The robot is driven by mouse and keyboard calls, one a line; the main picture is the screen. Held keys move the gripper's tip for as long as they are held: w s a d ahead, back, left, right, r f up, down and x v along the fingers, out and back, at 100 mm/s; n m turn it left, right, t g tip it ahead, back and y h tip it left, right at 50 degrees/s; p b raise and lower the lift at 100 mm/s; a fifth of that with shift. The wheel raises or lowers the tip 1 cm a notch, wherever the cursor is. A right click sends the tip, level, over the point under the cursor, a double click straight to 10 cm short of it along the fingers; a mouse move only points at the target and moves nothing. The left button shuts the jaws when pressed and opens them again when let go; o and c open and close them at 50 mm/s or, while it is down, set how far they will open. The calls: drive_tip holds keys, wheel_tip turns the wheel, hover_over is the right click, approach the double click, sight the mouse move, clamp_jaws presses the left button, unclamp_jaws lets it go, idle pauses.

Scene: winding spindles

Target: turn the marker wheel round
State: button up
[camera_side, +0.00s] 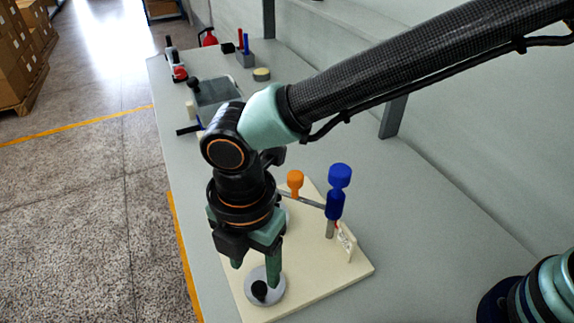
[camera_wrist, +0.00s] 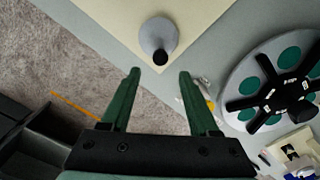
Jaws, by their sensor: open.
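A small grey wheel (camera_side: 276,292) with a black off-centre knob (camera_side: 260,289) lies near the front end of a cream board (camera_side: 318,274); I take it for the marker wheel. It also shows in the wrist view (camera_wrist: 157,31), with the knob (camera_wrist: 160,56) near its lower edge. My gripper (camera_side: 255,276) points down above the wheel, open and empty. In the wrist view the two green fingertips (camera_wrist: 159,72) stand apart, on either side of the knob's line and below it in the picture. Whether a finger touches the wheel, I cannot tell.
A blue-topped post (camera_side: 338,197) and an orange-topped post (camera_side: 295,181) stand on the board, joined by a grey bar. A small marked plate (camera_side: 346,240) stands at its right edge. A large spoked disc (camera_wrist: 240,82) shows right in the wrist view.

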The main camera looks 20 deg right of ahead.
sight(258, 288)
wheel_tip(258, 288, down, 8)
idle(0.5)
clamp_jaws()
